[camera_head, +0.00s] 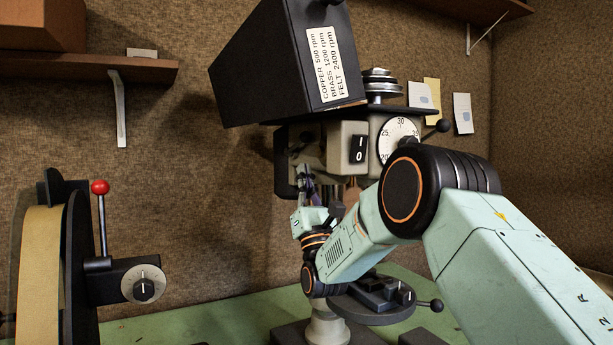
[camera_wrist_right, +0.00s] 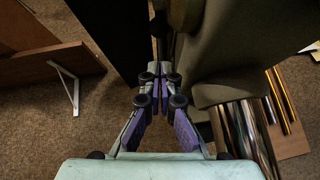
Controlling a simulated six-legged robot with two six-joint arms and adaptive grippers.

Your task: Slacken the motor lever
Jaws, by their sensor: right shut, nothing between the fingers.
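The drill press (camera_head: 346,140) has a black belt cover (camera_head: 265,70) with a speed label, an I/O switch (camera_head: 358,149) and a round dial (camera_head: 398,139). A black ball-ended lever (camera_head: 440,127) sticks out at the right of the head. I cannot tell which part is the motor lever; one at the head's left side would be largely hidden in shadow. My right gripper (camera_head: 303,172) is just below the head's left side. In the wrist view the right gripper (camera_wrist_right: 155,70) is shut, its fingertips together and empty, close beside the grey head casing (camera_wrist_right: 235,55). My left gripper is not in view.
A belt sander (camera_head: 45,260) with a red-knobbed lever (camera_head: 100,188) stands at the left. The round drill table (camera_head: 375,310) is below my right arm. Metal rods (camera_wrist_right: 250,130) show at the right of the wrist view. A wall shelf (camera_head: 80,66) is at the upper left.

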